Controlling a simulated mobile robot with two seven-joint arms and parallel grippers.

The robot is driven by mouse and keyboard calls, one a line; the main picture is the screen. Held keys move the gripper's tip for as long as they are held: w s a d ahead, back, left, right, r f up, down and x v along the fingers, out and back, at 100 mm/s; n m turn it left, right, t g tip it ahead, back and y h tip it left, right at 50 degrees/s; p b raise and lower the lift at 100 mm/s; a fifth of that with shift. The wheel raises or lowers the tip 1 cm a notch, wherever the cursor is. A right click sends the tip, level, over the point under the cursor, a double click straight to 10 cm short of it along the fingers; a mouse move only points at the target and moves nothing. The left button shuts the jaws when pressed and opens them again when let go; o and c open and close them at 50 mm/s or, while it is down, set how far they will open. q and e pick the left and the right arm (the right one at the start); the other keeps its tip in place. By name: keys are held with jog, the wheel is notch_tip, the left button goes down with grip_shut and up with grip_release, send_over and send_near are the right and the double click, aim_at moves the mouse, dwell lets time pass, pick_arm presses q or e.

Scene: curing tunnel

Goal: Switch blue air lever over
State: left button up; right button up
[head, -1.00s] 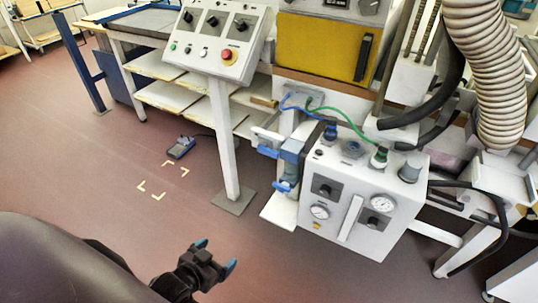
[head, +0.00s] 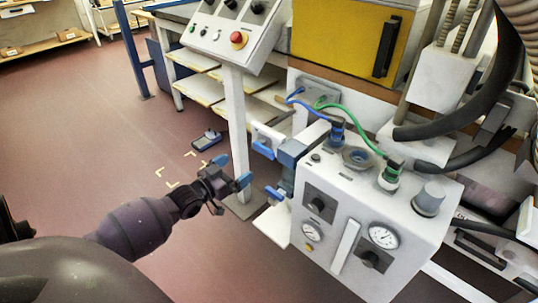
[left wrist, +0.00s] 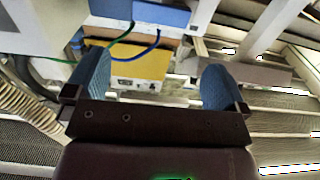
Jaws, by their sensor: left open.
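A blue valve block (head: 288,165) sits on the left side of the white air box (head: 365,215). A blue lever-like piece (head: 263,149) sticks out left near its top, and a second blue lever-like piece (head: 275,193) sticks out lower down. I cannot tell which is the air lever. My left gripper (head: 233,171) is open and empty, apart from both pieces and to their left. In the left wrist view its blue fingers (left wrist: 157,84) are spread with nothing between them. A blue surface (left wrist: 140,12) shows at the top of that view.
Blue and green hoses (head: 345,125) run from the box's top. A white post (head: 238,130) stands behind my gripper and holds the control panel (head: 225,38) with a red button. A small blue device (head: 207,139) lies on the floor. The floor at left is clear.

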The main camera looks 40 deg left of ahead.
aim_at(262, 149)
pick_arm(q)
jog(key=w, duration=0.3)
jog(key=w+b, duration=0.1)
jog(key=w, duration=0.2)
jog(key=w+b, duration=0.1)
jog(key=w, duration=0.2)
jog(key=shift+w+d+f, duration=0.1)
jog(key=shift+w+d, duration=0.15)
jog(key=shift+d, duration=0.05)
jog(key=shift+w, duration=0.65)
jog(key=c, duration=1)
pick_arm(e)
jog(key=shift+s+a+f, duration=0.1)
jog(key=shift+s+f, duration=0.15)
jog(key=shift+f, duration=0.3)
